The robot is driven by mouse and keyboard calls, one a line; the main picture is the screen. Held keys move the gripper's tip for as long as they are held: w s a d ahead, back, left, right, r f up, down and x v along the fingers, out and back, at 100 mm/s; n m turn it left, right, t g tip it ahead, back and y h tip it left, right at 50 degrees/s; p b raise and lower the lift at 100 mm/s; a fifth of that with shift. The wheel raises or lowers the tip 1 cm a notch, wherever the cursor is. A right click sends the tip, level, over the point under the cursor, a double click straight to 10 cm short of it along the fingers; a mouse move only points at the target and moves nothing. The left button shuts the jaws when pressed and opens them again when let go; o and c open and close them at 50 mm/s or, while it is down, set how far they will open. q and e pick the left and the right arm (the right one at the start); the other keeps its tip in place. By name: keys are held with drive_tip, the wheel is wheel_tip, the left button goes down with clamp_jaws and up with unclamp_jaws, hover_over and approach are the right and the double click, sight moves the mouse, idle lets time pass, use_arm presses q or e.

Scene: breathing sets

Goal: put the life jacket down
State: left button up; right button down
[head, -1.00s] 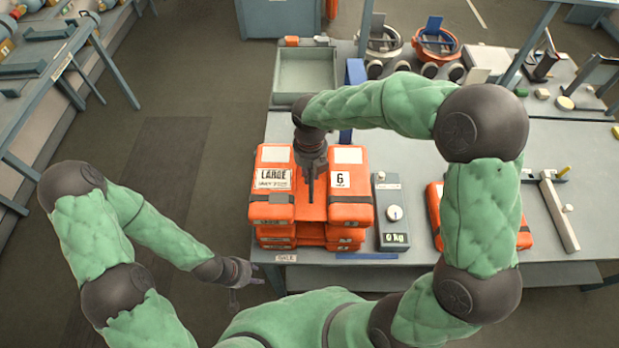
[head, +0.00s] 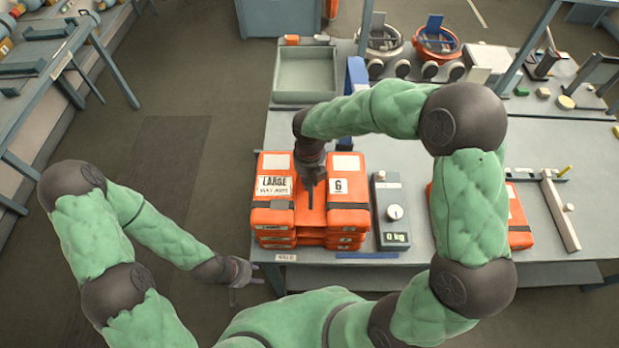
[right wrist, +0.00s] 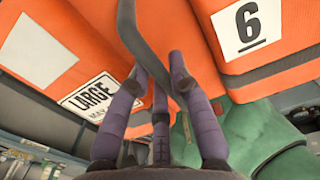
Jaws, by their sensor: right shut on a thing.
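The orange life jacket (head: 272,217), labelled LARGE and 6, lies flat on top of a stack of similar orange jackets (head: 345,241) at the table's front left. It looks level and close against the stack; whether it fully rests there I cannot tell. My right gripper (head: 310,192) points down at its middle, shut on it. In the right wrist view the fingers (right wrist: 158,85) close around the jacket's middle by a dark strap, between the LARGE label and the 6 panel (right wrist: 297,30). My left gripper (head: 240,280) is open and empty, off the table's front left corner.
A grey scale (head: 390,222) reading 0 kg stands just right of the stack. Another orange jacket (head: 518,222) lies further right, partly behind my right arm. A grey tray (head: 306,97) and breathing sets (head: 436,45) are at the back. A blue strip (head: 367,255) lies at the front edge.

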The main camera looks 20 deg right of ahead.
drive_tip(key=c, duration=1.1)
unclamp_jaws()
drive_tip(key=shift+c, duration=0.2)
drive_tip(key=shift+r, duration=0.1)
wheel_tip(320, 180, up, 13)
drive_tip(key=p, duration=0.1)
